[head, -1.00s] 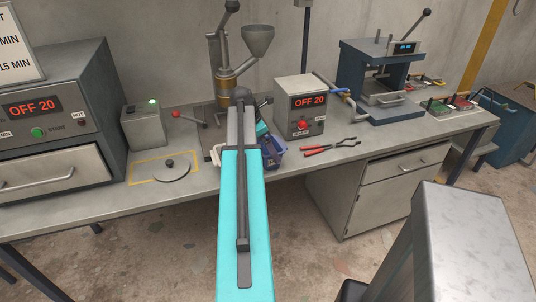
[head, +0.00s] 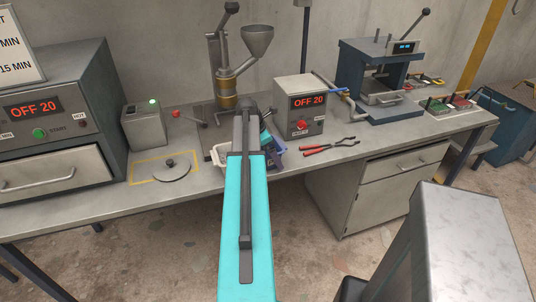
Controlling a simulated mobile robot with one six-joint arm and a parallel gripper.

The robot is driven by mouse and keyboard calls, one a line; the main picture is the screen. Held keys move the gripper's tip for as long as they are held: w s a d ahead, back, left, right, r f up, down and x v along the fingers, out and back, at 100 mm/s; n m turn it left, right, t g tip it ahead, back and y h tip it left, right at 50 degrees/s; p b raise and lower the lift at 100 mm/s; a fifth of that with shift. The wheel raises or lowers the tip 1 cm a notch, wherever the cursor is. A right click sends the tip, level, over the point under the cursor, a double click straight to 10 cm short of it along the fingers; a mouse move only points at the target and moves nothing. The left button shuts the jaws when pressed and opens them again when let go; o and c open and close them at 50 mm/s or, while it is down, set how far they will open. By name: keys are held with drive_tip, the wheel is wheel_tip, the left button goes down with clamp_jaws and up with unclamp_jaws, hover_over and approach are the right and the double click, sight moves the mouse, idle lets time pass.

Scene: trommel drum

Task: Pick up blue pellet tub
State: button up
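A blue tub (head: 278,158), likely the blue pellet tub, sits near the front edge of the bench, left of the control box. My cyan arm covers its left part, and its contents cannot be made out. My gripper (head: 266,141) is mostly hidden behind my own arm. Only a bit of teal and dark hardware shows just above the tub. Its fingers cannot be seen, so I cannot tell whether it is open or touches the tub.
A pale tub (head: 217,154) shows left of my arm. A grey control box (head: 300,107) reading OFF 20 stands behind right, and a hopper machine (head: 226,80) behind. Red-handled pliers (head: 328,147) lie to the right. A round lid (head: 172,171) lies left.

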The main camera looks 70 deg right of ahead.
drive_tip(key=shift+c, duration=0.4)
drive_tip(key=c, duration=1)
drive_tip(key=shift+r, duration=0.25)
drive_tip(key=shift+r+b, duration=0.55)
drive_tip(key=shift+r, duration=0.9)
drive_tip(key=s+a+b, duration=0.1)
drive_tip(key=s+a, duration=0.1)
drive_tip(key=a, duration=0.3)
drive_tip(key=s+a+r, duration=0.1)
drive_tip(key=a, duration=0.4)
drive_tip(key=s+a+b, duration=0.1)
drive_tip(key=s+a, duration=0.1)
drive_tip(key=a, duration=0.3)
drive_tip(key=shift+s+r+b, duration=0.3)
drive_tip(key=shift+s+r, duration=0.05)
